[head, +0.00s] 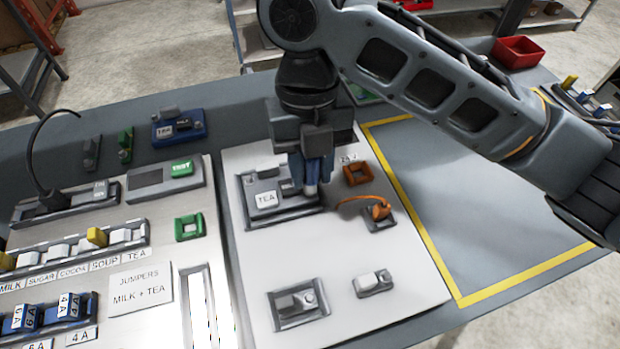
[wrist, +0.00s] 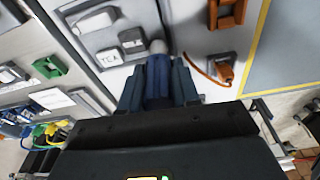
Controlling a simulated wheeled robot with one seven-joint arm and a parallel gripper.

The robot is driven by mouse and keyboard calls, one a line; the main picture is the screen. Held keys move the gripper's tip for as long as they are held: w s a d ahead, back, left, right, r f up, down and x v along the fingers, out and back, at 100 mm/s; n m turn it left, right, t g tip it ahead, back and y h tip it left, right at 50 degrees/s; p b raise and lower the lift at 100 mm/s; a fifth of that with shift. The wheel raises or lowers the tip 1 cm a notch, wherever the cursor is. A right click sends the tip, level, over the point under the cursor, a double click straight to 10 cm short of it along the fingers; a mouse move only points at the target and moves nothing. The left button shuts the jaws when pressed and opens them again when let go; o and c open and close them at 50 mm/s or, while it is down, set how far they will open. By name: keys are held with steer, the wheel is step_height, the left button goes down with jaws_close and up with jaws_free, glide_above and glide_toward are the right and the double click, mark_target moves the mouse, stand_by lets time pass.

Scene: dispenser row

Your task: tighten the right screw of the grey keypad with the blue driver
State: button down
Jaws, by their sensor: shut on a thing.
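The grey keypad (head: 285,214) lies on the white panel, with a white key marked TEA and other keys on it. It also shows in the wrist view (wrist: 92,38) at the upper left. My gripper (head: 311,165) is shut on the blue driver (wrist: 158,80), which points down at the keypad's right end. The gripper also shows in the wrist view (wrist: 158,88), its fingers on both sides of the driver. A round pale grey piece shows at the driver's far end in the wrist view. The right screw is not clearly visible, and I cannot tell whether the tip touches it.
An orange plug with a cord (head: 380,211) sits close to the right of the driver, below an orange square frame (head: 357,174). A green square frame (head: 189,227) is on the left panel. The grey area inside the yellow line (head: 540,275) is clear.

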steer(key=m+p, duration=0.1)
steer(key=m, duration=0.2)
steer(key=shift+r+m+y, duration=0.15)
steer(key=shift+m+y, duration=0.15)
steer(key=shift+m, duration=0.1)
steer(key=shift+a+r+m+p, duration=0.1)
steer(key=shift+m+p, duration=1)
steer(key=shift+m, duration=0.1)
steer(key=shift+f+m+y, duration=0.2)
steer(key=shift+m+y, duration=0.1)
steer(key=shift+m, duration=0.5)
steer(key=m, duration=0.5)
steer(key=shift+f+t, duration=0.1)
steer(key=shift+t, duration=0.3)
steer(key=m, duration=0.4)
steer(key=shift+w+m+t+y, duration=0.1)
steer(key=shift+m+t+y, duration=0.2)
steer(key=shift+m+y, duration=0.1)
steer(key=shift+r, duration=0.85)
steer(key=shift+r, duration=0.1)
